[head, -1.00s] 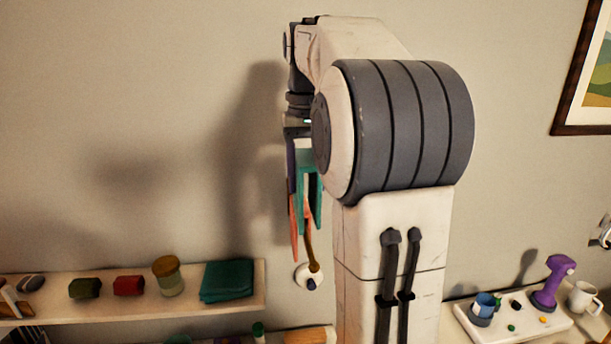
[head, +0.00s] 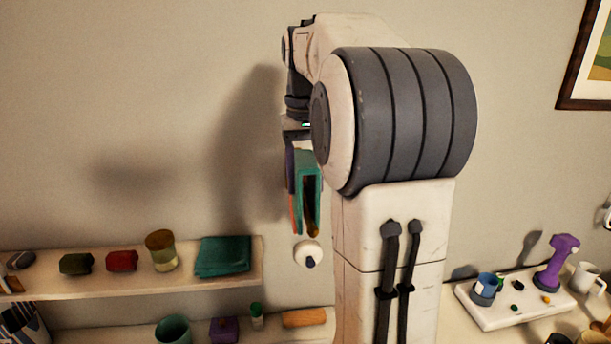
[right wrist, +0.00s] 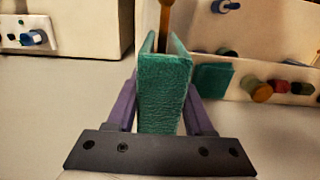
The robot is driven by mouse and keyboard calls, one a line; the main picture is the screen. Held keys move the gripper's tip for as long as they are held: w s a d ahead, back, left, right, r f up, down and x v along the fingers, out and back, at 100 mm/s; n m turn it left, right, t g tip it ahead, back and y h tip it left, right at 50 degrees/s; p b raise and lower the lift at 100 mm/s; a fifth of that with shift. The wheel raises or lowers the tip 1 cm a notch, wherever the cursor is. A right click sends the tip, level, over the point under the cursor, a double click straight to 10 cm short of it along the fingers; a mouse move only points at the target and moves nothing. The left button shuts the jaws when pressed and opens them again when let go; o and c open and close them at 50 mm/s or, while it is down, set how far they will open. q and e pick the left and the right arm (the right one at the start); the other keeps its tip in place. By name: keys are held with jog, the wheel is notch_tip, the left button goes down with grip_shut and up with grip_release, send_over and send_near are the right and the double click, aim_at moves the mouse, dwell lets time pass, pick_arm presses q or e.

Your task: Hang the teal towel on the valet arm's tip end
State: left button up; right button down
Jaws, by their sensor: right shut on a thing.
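The teal towel (head: 306,163) hangs folded with two flaps in my right gripper (head: 303,152), which is shut on it. The right wrist view shows the towel (right wrist: 164,95) between the purple fingers of my right gripper (right wrist: 161,92). The brown valet arm (head: 312,218) shows at the towel's lower opening, above its white round mount (head: 308,253). In the right wrist view the valet arm (right wrist: 165,18) runs between the flaps at the towel's far end. I cannot tell whether towel and arm touch. My left gripper is not in view.
A shelf (head: 130,287) at left bears a folded dark teal cloth (head: 223,255), a jar (head: 162,250) and small blocks. A white tray (head: 510,312) with a purple dumbbell-like item (head: 557,262) is at right. The wall above the shelf is clear.

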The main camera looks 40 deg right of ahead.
aim_at(305, 202)
jog(key=shift+f+b, duration=2.45)
jog(key=shift+f, duration=1.3)
jog(key=shift+c, duration=1)
grip_release()
jog(key=shift+r, duration=0.1)
notch_tip(305, 202, up, 10)
jog(key=shift+r, duration=0.15)
